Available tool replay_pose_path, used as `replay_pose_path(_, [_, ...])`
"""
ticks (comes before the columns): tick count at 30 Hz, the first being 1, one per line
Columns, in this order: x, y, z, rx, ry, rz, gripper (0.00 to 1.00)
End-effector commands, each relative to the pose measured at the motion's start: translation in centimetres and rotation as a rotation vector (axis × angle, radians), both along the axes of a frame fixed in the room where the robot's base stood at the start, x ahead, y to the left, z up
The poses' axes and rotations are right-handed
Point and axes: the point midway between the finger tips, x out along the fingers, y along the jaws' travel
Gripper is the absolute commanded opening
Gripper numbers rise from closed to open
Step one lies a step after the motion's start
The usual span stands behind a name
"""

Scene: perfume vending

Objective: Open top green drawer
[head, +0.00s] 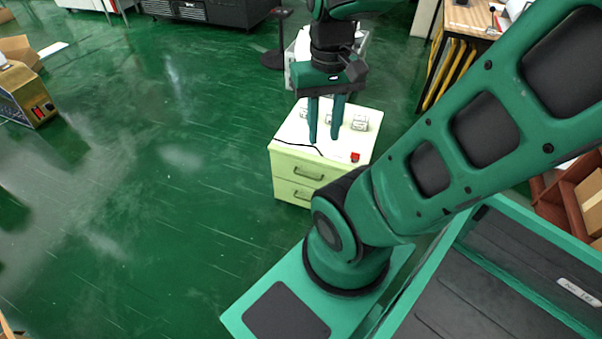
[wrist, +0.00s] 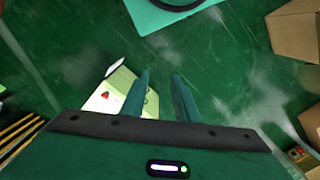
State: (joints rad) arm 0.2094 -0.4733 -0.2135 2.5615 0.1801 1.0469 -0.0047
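A small cabinet (head: 284,189) with pale green drawer fronts and a white top stands on the floor in the upper middle of the head view. Its top drawer (head: 297,170) is shut and has a dark handle (head: 309,173). A lower drawer with its own handle sits beneath. My gripper (head: 325,139) points down, in front of the cabinet top in the picture; its height above it is hard to tell. Its two green fingers are apart with nothing between them. In the wrist view the gripper (wrist: 160,78) is also spread, with the cabinet (wrist: 121,92) partly hidden behind the left finger.
Small white items (head: 359,122) and a red object (head: 355,157) sit on the cabinet top, with a thin black cord. A workbench (head: 464,20) stands at upper right. The green floor left of the cabinet is clear.

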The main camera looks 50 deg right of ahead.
Motion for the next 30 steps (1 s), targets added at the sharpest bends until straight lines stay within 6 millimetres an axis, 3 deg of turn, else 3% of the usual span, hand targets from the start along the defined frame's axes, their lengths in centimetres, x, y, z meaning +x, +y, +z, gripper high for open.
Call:
replay_pose_path(2, [-0.6, -0.2, 0.4, -0.005, -0.014, 0.001, 0.28])
replay_pose_path(5, [0.8, -1.1, 0.1, -0.02, -0.01, 0.023, 0.28])
replay_pose_path(14, [8.7, -6.6, -2.9, -0.098, 0.009, 0.177, 0.28])
replay_pose_path(23, [16.6, -12.2, -9.4, -0.154, 0.026, 0.372, 0.28])
replay_pose_path(30, [21.7, -16.2, -16.9, -0.177, 0.034, 0.531, 0.28])
